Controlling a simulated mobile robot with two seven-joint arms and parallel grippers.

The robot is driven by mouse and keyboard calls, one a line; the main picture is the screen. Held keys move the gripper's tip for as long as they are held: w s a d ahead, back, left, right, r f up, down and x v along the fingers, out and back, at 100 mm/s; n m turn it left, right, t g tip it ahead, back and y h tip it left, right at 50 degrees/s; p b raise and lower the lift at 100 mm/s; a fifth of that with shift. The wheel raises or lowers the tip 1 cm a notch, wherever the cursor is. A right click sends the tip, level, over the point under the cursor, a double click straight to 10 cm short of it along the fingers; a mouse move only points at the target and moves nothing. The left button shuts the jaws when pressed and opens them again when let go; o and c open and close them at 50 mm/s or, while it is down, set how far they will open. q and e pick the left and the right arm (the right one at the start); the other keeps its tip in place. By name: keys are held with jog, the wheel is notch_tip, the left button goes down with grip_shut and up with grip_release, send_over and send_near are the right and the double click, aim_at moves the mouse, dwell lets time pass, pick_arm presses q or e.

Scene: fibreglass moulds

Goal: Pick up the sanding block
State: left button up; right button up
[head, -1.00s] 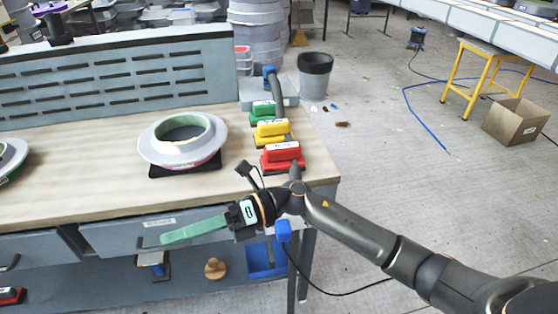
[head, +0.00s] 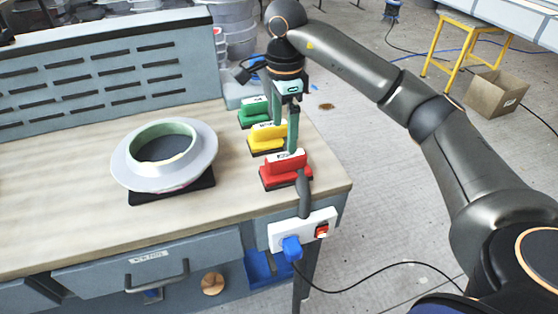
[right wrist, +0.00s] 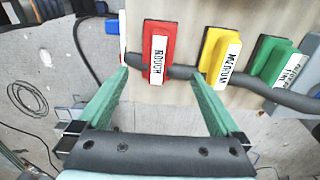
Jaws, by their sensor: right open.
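Three sanding blocks stand in a row along the right end of the workbench: a red one (head: 284,165) nearest, a yellow one (head: 266,138) behind it and a green one (head: 252,112) farthest. In the right wrist view the red block (right wrist: 158,45) is labelled ROUGH; the yellow (right wrist: 218,52) and green (right wrist: 276,62) blocks also carry labels. My right gripper (head: 285,137) points down over the row, open and empty. In the wrist view (right wrist: 160,76) the red block lies between its fingers' lines, and the yellow one is by the right finger. My left gripper is out of view.
A ring-shaped mould (head: 130,172) sits left on the workbench (head: 80,200). A white power strip (head: 285,232) is on the front edge. Bare benchtop lies between mould and blocks.

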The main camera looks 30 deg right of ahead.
aim_at(286, 165)
jog(key=f, duration=0.5)
jog(key=shift+s+f, duration=0.25)
jog(key=shift+f, duration=0.05)
notch_tip(286, 165, down, 6)
jog(key=shift+d+r+p, duration=0.15)
jog(key=shift+p, duration=0.25)
jog(key=c, duration=1.3)
